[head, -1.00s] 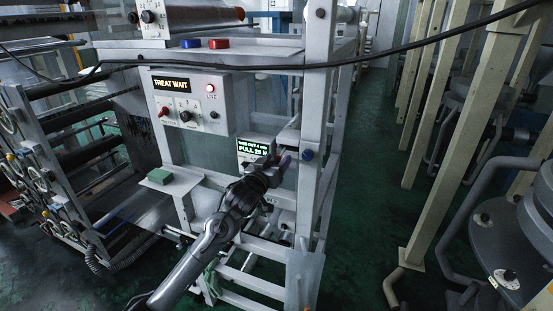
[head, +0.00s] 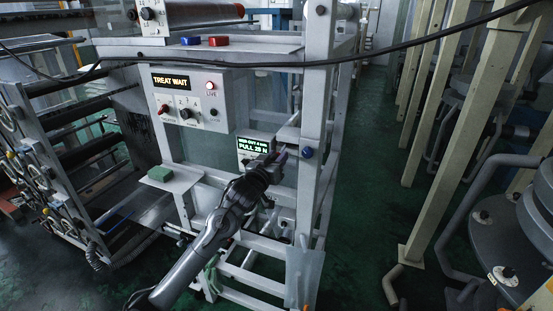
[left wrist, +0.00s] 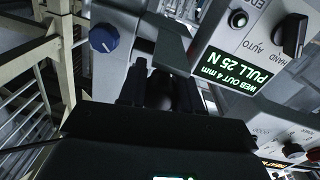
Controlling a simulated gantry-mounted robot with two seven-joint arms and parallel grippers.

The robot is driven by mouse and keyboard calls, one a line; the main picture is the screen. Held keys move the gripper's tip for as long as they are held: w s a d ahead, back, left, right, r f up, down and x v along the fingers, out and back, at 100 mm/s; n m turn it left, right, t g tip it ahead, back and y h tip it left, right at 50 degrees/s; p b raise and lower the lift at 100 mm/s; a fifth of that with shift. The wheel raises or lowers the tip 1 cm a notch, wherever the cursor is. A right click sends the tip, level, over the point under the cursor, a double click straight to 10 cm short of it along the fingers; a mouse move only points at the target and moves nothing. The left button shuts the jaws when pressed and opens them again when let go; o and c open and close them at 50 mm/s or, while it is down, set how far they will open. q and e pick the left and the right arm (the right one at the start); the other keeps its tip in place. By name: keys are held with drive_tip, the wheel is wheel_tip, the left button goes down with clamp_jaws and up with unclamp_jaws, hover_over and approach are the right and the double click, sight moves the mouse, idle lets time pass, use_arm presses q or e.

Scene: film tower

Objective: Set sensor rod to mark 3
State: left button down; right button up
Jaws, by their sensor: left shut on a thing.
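My left gripper (head: 279,157) reaches to the white machine frame, right of a small display (head: 253,147) reading "WEB OUT 4 mm, PULL 25 N". In the left wrist view, the left gripper (left wrist: 160,92) is shut on a dark rounded piece (left wrist: 162,90) below a grey bracket (left wrist: 171,45). This piece may belong to the sensor rod, but the fingers hide most of it. I cannot make out the rod's marks. The display (left wrist: 233,76) appears upside down in that view. My right gripper is not in view.
A blue knob (head: 308,153) sits on the upright post close right of the gripper; it also shows in the wrist view (left wrist: 104,38). The "TREAT WAIT" control box (head: 190,100) is up left. A black cable (head: 350,61) crosses above.

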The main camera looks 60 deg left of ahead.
use_arm(q)
drive_tip(key=shift+w+a+r+p, duration=0.1)
drive_tip(key=shift+w+a+p, duration=0.3)
drive_tip(key=shift+w, duration=0.2)
drive_tip(key=shift+w+a, duration=0.2)
drive_tip(key=shift+w, duration=0.05)
drive_tip(key=c, duration=0.8)
unclamp_jaws()
drive_tip(key=shift+s+d, duration=0.25)
drive_tip(key=shift+s, duration=0.1)
drive_tip(key=shift+b+v, duration=1.5)
drive_tip(key=shift+v, duration=3.5)
